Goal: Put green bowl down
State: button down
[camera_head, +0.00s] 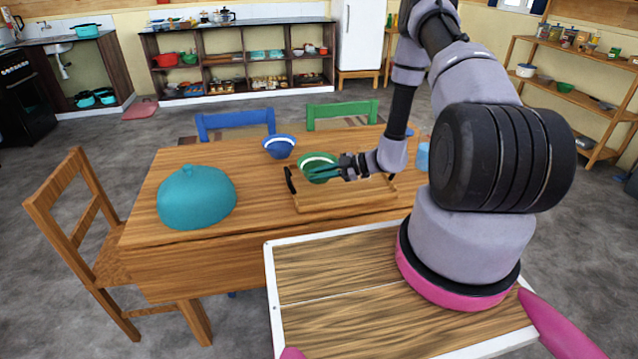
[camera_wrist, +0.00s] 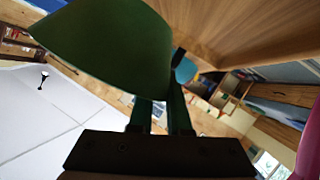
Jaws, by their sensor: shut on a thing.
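The green bowl (camera_head: 318,168) with a white band shows over the wooden tray (camera_head: 345,203) on the table, near the tray's back left corner. My gripper (camera_head: 343,166) is shut on the bowl's right side. In the wrist view the green bowl (camera_wrist: 105,45) fills the upper left, and the fingers of my gripper (camera_wrist: 160,105) meet its edge. The bowl looks tilted. I cannot tell whether its underside touches the tray.
The wooden table (camera_head: 250,245) bears a blue bowl (camera_head: 279,147) left of the green bowl and a large teal lidded dish (camera_head: 197,197) at the left. A light blue item (camera_head: 422,157) stands beyond my arm. Chairs surround the table. The tray's front middle is clear.

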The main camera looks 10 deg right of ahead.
jog(key=shift+f, duration=1.6)
jog(key=c, duration=0.9)
grip_release()
jog(key=shift+f, duration=0.1)
jog(key=shift+o, duration=0.2)
jog(key=shift+d+r, duration=0.25)
jog(key=shift+d, duration=0.1)
jog(key=v, duration=1.1)
jog(key=shift+s+d+r, duration=0.1)
jog(key=shift+s+r, duration=0.05)
